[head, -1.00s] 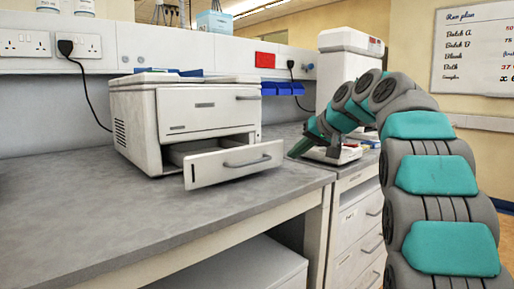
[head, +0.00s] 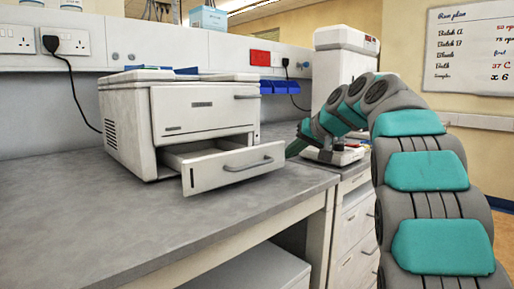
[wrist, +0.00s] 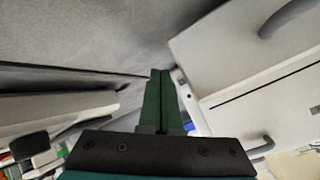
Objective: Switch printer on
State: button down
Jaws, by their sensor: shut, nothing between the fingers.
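The white printer (head: 203,108) stands on the grey bench in the head view, with its lower drawer (head: 232,172) pulled out at the front. No power switch can be made out on it in the head view. My gripper (wrist: 160,75) is shut and empty in the wrist view, its green fingers together. White panels with grey handles, which look like the printer's front (wrist: 255,75), fill the right of that view, close beside the fingers. I cannot tell whether they touch. In the head view my arm's end is just right of the printer, with the fingertips not clearly seen.
The grey bench top (head: 75,215) is clear in front of and left of the printer. A tall white device (head: 338,75) stands behind my arm. Blue bins (head: 280,87) hang on the wall rail behind. A black plug and cable (head: 55,62) run down left of the printer.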

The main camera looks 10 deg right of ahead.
jog(key=w+a+p, duration=0.1)
jog(key=w, duration=0.1)
jog(key=w+a+p, duration=0.1)
jog(key=w+a, duration=0.1)
jog(key=w+a+p, duration=0.1)
jog(key=w+p, duration=0.1)
jog(key=shift+a, duration=0.15)
jog(key=shift+w+a, duration=0.3)
jog(key=shift+w, duration=0.15)
jog(key=shift+w+a, duration=0.1)
dwell(1.6)
jog(key=shift+w+a, duration=0.2)
jog(key=shift+w+a, duration=0.2)
jog(key=shift+w, duration=0.1)
dwell(0.8)
jog(key=shift+s, duration=0.1)
jog(key=shift+s+d+b, duration=0.5)
jog(key=shift+s+b, duration=0.05)
jog(key=shift+b, duration=0.1)
